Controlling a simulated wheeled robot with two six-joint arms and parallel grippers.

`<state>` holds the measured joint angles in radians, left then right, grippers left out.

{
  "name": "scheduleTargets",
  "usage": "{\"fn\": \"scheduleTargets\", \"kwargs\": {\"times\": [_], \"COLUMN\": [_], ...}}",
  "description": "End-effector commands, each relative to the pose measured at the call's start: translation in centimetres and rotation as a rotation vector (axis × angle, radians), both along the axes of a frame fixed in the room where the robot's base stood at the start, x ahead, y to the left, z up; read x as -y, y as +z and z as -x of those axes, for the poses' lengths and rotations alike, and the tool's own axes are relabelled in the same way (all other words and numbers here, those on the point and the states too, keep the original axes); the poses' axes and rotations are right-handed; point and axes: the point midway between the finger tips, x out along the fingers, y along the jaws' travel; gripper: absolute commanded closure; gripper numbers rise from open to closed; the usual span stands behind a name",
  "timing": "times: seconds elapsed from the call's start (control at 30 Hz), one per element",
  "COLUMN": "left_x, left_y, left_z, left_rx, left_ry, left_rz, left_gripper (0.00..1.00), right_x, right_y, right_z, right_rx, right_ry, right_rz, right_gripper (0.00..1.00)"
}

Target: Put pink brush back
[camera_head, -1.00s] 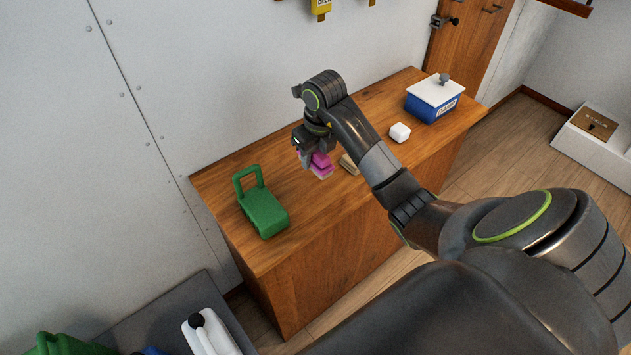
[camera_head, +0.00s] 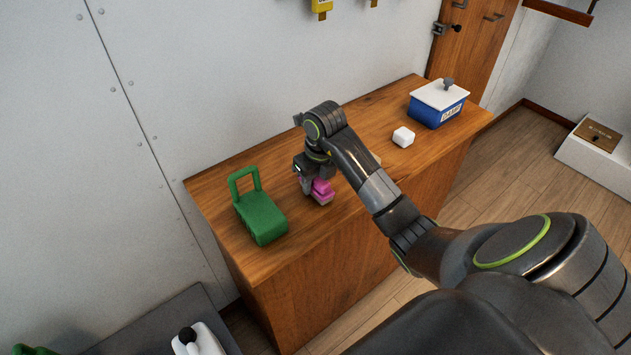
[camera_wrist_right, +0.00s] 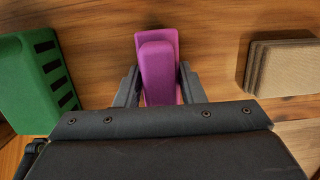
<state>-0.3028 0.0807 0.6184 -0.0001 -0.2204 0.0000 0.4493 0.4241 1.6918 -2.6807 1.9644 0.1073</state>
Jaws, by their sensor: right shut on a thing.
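The pink brush (camera_head: 322,190) is at the wooden counter, in front of the wall and to the right of the green object. My right gripper (camera_head: 308,184) reaches down over it from above. In the right wrist view the pink brush (camera_wrist_right: 158,68) sits between the two fingers of my right gripper (camera_wrist_right: 158,88), which is shut on it. Its lower end is hidden behind the gripper body. I cannot tell whether the brush touches the counter. My left gripper is not in view.
A green handled object (camera_head: 262,217) stands left of the brush on the counter (camera_head: 225,180). A tan stacked block (camera_wrist_right: 283,66) lies to the right in the wrist view.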

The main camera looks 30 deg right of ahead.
Motion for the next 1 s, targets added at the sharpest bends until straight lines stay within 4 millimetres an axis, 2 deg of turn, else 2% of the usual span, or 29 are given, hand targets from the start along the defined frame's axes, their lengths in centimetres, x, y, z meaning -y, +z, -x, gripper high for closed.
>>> {"fn": "scheduleTargets", "kwargs": {"times": [0.17,0.2,0.33,0.73,0.87,1.0], "left_x": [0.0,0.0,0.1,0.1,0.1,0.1], "left_y": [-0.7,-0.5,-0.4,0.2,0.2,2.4], "left_z": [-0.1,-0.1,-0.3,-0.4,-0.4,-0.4], "left_rx": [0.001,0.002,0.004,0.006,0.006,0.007], "left_ry": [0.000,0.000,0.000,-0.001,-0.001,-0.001], "left_rz": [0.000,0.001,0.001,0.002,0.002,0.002], "left_gripper": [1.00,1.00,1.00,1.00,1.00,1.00], "right_x": [0.0,0.0,0.0,0.0,0.1,-0.2], "right_y": [-0.6,-0.4,-0.4,-0.1,2.0,3.9], "right_z": [0.0,0.0,0.0,0.0,0.2,0.6], "right_rx": [0.000,0.000,0.000,-0.001,0.005,0.000], "right_ry": [0.000,0.000,0.000,-0.001,0.001,0.000], "right_rz": [0.000,0.000,0.000,0.000,0.003,0.000], "right_gripper": [0.82,0.59,0.43,0.43,0.43,0.43]}}
